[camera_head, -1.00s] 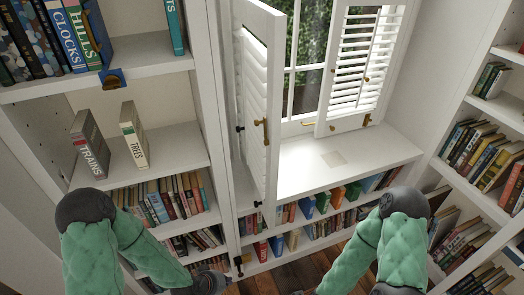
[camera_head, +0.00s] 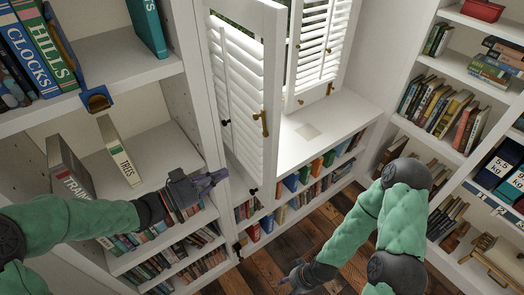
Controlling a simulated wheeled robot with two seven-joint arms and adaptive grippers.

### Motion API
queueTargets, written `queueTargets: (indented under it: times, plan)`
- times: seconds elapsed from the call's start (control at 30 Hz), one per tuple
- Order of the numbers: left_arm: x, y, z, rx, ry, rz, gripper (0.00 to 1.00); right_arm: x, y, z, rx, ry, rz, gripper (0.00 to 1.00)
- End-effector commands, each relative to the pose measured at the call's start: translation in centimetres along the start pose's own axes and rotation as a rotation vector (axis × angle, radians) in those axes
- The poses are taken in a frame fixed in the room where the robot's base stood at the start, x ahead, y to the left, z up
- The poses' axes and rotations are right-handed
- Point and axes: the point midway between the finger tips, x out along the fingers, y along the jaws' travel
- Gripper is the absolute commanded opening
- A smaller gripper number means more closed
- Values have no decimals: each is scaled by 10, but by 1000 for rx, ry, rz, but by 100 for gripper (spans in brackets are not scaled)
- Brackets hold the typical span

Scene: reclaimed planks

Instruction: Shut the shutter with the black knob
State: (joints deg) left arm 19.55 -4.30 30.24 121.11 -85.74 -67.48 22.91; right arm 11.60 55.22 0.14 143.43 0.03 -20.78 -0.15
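The left white louvred shutter (camera_head: 238,95) stands swung open into the room. A brass handle (camera_head: 263,122) is on its near edge. A small dark fitting (camera_head: 225,123) shows beside its louvres, and another dark piece (camera_head: 253,192) is by its lower corner; I cannot tell which is the black knob. The right shutter (camera_head: 318,45) stands at the window with small brass fittings. My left gripper (camera_head: 209,181) is left of the open shutter's lower part, pointing right, apart from it; its fingers are unclear. My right gripper (camera_head: 291,279) hangs low over the floor, apparently empty.
The window sill (camera_head: 320,130) is bare except for a pale square. Bookshelves stand on both sides and below the sill. Books named TRAINS (camera_head: 70,168) and TREES (camera_head: 119,150) stand on the left shelf near my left arm. The plank floor (camera_head: 325,230) is open.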

Motion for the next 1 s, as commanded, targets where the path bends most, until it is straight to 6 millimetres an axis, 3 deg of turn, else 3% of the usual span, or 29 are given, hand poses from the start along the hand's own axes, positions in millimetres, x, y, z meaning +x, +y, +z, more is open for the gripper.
queueTargets:
  times: [0.27, 0.8, 1.0]
  plan:
    - [30, 2, 2, 1, 1, 8, 0, 8, 3, 0, 0, 0, 0, 50]
    - [121, 2, 2, 1, 0, 5, 0, 30, 11, -1, 0, 0, 0, 50]
    - [136, 1, 1, 0, 0, 2, 0, 34, 12, -1, 0, 0, 0, 50]
